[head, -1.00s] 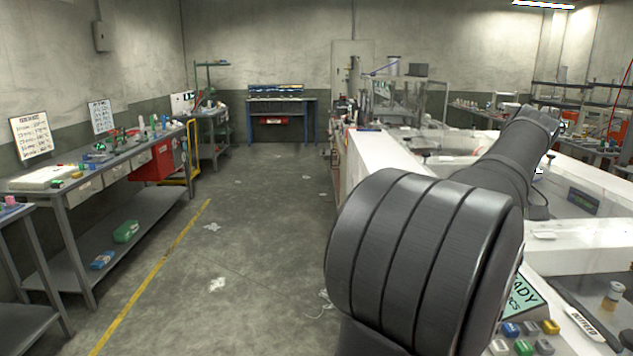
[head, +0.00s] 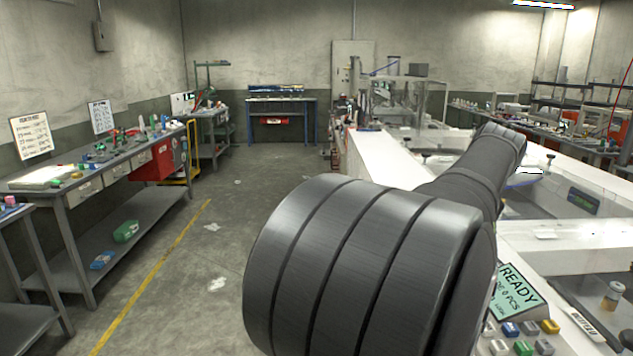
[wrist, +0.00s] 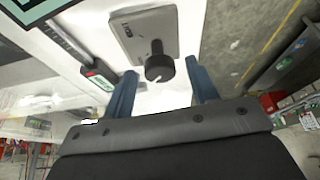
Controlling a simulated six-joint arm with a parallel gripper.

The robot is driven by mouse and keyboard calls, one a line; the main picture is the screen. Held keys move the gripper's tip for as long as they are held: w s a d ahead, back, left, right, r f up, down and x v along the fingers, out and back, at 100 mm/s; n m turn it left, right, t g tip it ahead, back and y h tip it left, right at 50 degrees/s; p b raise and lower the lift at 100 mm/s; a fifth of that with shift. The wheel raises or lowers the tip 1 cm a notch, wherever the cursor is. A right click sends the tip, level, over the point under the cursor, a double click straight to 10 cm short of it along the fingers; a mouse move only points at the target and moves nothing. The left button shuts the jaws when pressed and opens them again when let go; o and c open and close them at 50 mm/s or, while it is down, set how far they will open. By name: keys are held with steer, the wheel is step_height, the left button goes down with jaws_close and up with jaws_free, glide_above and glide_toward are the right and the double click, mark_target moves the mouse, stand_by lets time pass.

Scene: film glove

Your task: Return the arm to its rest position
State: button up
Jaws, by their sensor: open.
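My arm (head: 370,265) fills the lower right of the head view, its large dark ribbed joint close to the camera. Its far link reaches back over the white machine. My gripper cannot be made out clearly in the head view. In the wrist view my gripper (wrist: 160,66) shows two blue fingers spread apart, with nothing held between them. A grey plate (wrist: 128,25) with a black knob (wrist: 159,66) lies beyond the fingertips; I cannot tell how far off it is.
The white machine (head: 398,165) stands under and beside my arm. A READY panel (head: 517,295) and several coloured buttons (head: 525,330) are close to the arm's right. A workbench (head: 90,175) with small items stands at the left. The floor (head: 270,190) between is mostly open.

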steer(key=m, duration=0.1)
steer(key=m+h, duration=0.1)
steer(key=m, duration=0.2)
steer(key=shift+a+m+h, duration=0.25)
steer(key=shift+m+h, duration=0.05)
steer(key=shift+h, duration=0.1)
steer(key=m+h, duration=0.1)
steer(key=m, duration=0.1)
steer(key=m+g, duration=0.1)
steer(key=m, duration=0.2)
steer(key=shift+w+a+h, duration=0.1)
steer(key=shift+w+h, duration=0.05)
steer(key=shift+h, duration=0.25)
steer(key=shift+s+a+r, duration=0.15)
steer(key=shift+s+r, duration=0.05)
steer(key=shift+r, duration=0.35)
steer(key=shift+w+d+f, duration=0.15)
steer(key=shift+d+f, duration=0.05)
steer(key=shift+f, duration=0.4)
steer(key=n+y, duration=0.1)
steer(key=n, duration=0.2)
steer(key=shift+d+n+t, duration=0.15)
steer(key=shift+n+t, duration=0.15)
steer(key=shift+n, duration=0.1)
steer(key=shift+n+y, duration=0.8)
steer(key=shift+n, duration=0.9)
